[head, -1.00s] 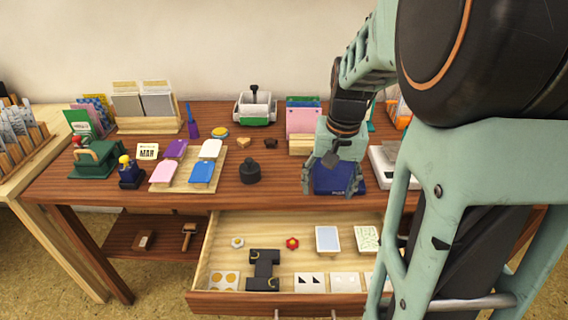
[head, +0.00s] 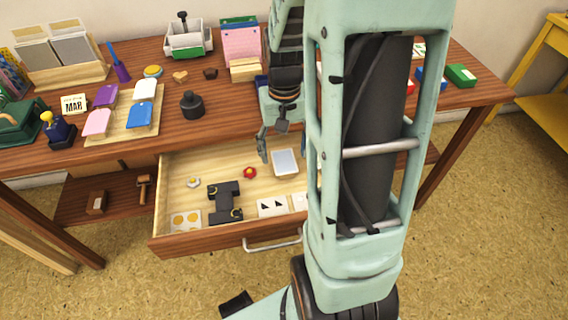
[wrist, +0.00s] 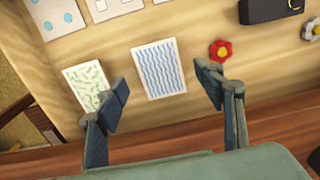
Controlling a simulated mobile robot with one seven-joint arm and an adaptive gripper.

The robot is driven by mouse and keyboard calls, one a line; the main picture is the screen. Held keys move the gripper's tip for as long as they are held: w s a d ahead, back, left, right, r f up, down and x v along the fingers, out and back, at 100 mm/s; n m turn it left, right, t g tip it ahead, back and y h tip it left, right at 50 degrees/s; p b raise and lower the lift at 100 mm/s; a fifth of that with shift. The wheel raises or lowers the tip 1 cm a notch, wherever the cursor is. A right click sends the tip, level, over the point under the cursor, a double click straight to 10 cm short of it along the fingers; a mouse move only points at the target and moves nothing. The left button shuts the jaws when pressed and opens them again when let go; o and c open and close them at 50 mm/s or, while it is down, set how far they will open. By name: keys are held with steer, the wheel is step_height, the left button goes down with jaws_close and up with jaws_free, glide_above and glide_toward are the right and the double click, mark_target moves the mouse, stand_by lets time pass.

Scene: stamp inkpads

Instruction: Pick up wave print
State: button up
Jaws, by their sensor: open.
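The wave print is a white card with blue wavy lines (wrist: 158,68), lying flat in the open drawer. In the head view the same card (head: 285,162) looks pale blue, its lines too small to make out. My gripper (wrist: 164,84) is open and empty above the drawer, its fingers spread to either side of the card in the wrist view. The fingertips appear above the card and not touching it. In the head view my gripper (head: 284,146) hangs at the drawer's back edge, beside the card.
A green-patterned card (wrist: 87,86) lies just left of the wave print in the wrist view, close to one finger. A red flower (wrist: 221,50) lies on the other side. A black holder (head: 225,202) and more cards share the drawer (head: 165,225). The tabletop edge (head: 215,142) is close behind.

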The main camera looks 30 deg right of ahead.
steer(key=shift+f, duration=0.75)
steer(key=shift+f, duration=0.25)
steer(key=c, duration=0.8)
